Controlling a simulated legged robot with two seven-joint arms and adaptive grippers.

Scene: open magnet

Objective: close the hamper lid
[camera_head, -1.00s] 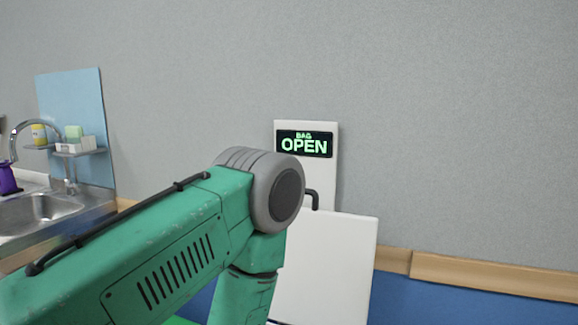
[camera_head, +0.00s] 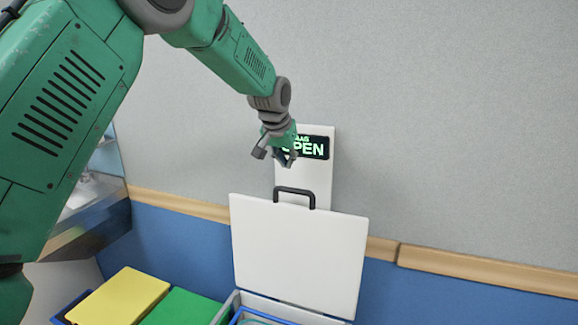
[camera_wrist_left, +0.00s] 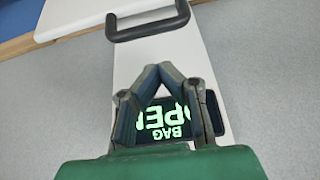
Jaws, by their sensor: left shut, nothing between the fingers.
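The white hamper lid (camera_head: 298,252) stands raised, nearly upright, in the head view. Its dark handle (camera_head: 294,191) sits on the top edge; the handle also shows in the left wrist view (camera_wrist_left: 148,26). The hamper's grey rim (camera_head: 232,306) and blue inner edge show at the bottom. My left gripper (camera_head: 287,162) is above the handle, apart from it, in front of the sign panel. Its fingertips meet in the left wrist view (camera_wrist_left: 160,68) with nothing between them. My right gripper is not in view.
A white panel (camera_head: 317,180) with a lit "BAG OPEN" sign (camera_head: 318,147) stands behind the lid by the grey wall. A yellow lid (camera_head: 122,297) and a green lid (camera_head: 182,308) lie at lower left. A wooden rail (camera_head: 470,268) crosses the wall.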

